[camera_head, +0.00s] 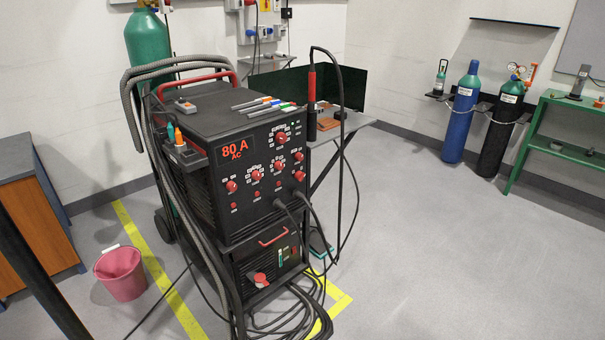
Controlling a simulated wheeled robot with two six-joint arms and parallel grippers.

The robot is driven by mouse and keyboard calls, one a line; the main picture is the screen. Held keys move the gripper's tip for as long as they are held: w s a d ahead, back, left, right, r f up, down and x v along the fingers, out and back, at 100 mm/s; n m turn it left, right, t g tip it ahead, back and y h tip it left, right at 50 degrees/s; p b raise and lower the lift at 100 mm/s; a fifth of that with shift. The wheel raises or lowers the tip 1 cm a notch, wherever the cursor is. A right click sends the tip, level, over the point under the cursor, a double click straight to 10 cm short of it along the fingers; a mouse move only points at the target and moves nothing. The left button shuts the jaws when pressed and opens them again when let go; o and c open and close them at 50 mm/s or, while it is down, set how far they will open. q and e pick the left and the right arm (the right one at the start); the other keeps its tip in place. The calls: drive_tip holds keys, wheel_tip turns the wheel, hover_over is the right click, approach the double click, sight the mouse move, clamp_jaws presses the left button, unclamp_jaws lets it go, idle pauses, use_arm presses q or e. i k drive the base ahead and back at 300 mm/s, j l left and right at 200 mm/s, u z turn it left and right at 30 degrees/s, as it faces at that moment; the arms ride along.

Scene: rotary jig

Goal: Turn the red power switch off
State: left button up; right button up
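A black welding machine (225,190) stands on a wheeled cart in the middle of the camera_head view, with a lit "80 A AC" display (235,149). A red rotary switch (260,279) sits low on its front, below a red handle (273,237). Its exact setting is too small to read. Several smaller red knobs (280,165) are on the upper front panel. I cannot tell from the picture alone which red control is the power switch. Neither of my grippers is in view.
A pink bucket (121,276) stands left. Blue (465,115) and black (500,130) cylinders stand at the back right. The right floor is clear.

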sight(300, 176)
drive_tip(key=i+l+u, duration=0.1)
drive_tip(key=i+l, duration=0.2)
drive_tip(key=i+l+u, duration=0.1)
drive_tip(key=i+l, duration=0.2)
drive_tip(key=l, duration=0.2)
drive_tip(key=i+l+u, duration=0.15)
drive_tip(key=i+l, duration=0.15)
drive_tip(key=i+l+u, duration=0.1)
drive_tip(key=i+l, duration=0.15)
drive_tip(key=l, duration=0.3)
